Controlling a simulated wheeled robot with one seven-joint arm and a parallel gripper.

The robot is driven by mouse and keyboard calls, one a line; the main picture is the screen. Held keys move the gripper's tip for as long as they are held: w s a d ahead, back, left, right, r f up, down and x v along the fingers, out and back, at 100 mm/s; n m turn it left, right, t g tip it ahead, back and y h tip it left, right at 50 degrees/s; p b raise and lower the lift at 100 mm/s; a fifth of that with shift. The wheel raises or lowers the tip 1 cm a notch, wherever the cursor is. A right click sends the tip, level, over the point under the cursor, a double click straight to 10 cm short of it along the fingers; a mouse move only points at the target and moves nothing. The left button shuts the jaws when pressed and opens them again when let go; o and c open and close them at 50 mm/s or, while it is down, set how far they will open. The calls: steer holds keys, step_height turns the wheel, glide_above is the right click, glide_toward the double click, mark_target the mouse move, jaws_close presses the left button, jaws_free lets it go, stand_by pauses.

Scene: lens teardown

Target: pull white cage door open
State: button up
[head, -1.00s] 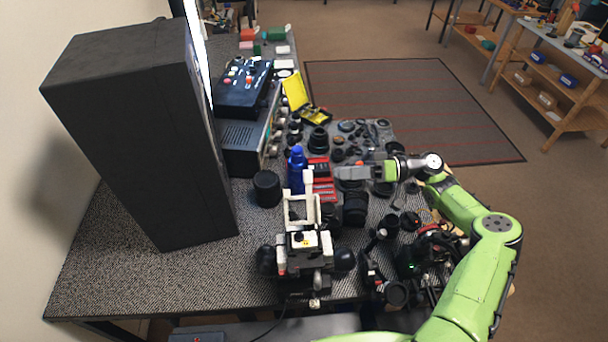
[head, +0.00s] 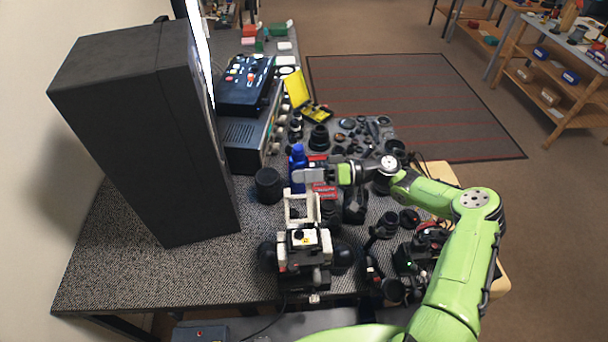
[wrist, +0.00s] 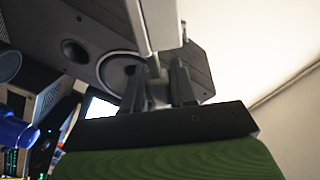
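The white cage door (head: 302,210) is an upright white frame above the black and white device (head: 303,250) near the table's front. My gripper (head: 300,177) is just above and behind its top edge in the head view, pointing left. In the wrist view my gripper's two dark fingers (wrist: 158,80) stand apart with a gap between them. A pale bar (wrist: 158,25) comes down from the top towards that gap. It may be part of the door; I cannot tell whether the fingers touch it.
A tall dark speaker box (head: 150,140) stands at the left. A blue bottle (head: 297,158) is right behind my gripper, and a black cylinder (head: 269,185) is to its left. Lenses and parts crowd the table at right. The table's front left (head: 150,275) is clear.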

jaws_close()
steer(key=n+b, duration=0.1)
steer(key=s+r+n+b, duration=0.1)
steer(key=shift+s+b, duration=0.3)
steer(key=shift+b, duration=0.05)
steer(key=shift+s+r+n, duration=0.4)
steer(key=shift+n, duration=0.2)
steer(key=o, duration=0.6)
jaws_free()
